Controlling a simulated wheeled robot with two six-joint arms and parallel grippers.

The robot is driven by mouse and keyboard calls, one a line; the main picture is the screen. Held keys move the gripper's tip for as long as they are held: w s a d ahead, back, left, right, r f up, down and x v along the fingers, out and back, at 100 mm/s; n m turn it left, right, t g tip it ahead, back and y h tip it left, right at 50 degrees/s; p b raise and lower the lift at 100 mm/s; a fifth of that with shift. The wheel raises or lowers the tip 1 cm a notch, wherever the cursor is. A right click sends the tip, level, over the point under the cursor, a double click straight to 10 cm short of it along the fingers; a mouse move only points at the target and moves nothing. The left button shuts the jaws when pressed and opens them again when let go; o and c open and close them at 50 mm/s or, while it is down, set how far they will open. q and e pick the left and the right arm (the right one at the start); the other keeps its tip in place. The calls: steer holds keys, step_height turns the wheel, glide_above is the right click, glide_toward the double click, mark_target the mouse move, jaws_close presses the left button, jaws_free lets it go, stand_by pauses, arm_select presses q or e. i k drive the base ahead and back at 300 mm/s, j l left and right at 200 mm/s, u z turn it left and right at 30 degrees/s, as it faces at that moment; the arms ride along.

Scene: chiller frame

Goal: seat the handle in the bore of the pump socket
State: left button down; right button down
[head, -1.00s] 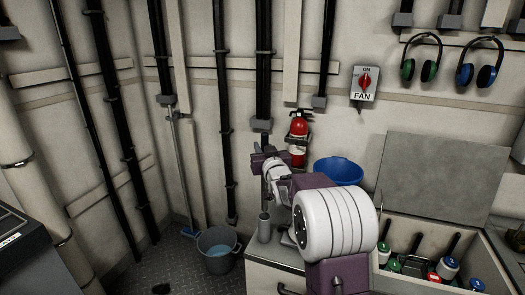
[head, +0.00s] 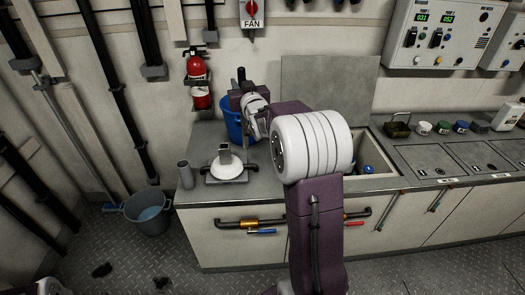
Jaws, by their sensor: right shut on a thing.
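My right gripper (head: 239,100) is up over the back of the counter, in front of the blue bucket, shut on the handle (head: 241,74). The handle's dark upper end sticks up above the jaws; its lower part is hard to make out. The pump socket (head: 224,157) is a grey block on a white dome with a dark base, standing on the counter below and slightly left of the gripper. The handle is apart from it, and the bore is too small to make out. My left gripper is out of view.
A grey tube (head: 186,175) stands at the counter's left end. A blue bucket (head: 234,128) stands behind the pump, with a fire extinguisher (head: 199,80) on the wall. A raised lid (head: 325,90) and open bin lie right. A grey bucket (head: 148,214) is on the floor.

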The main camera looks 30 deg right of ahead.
mark_target(225, 159)
steer(key=z, duration=0.85)
steer(key=i+l+u, duration=0.1)
steer(key=u, duration=0.3)
steer(key=l+u, duration=0.35)
steer(key=i+l+u, duration=0.1)
steer(key=u, duration=0.3)
steer(key=l+u, duration=0.35)
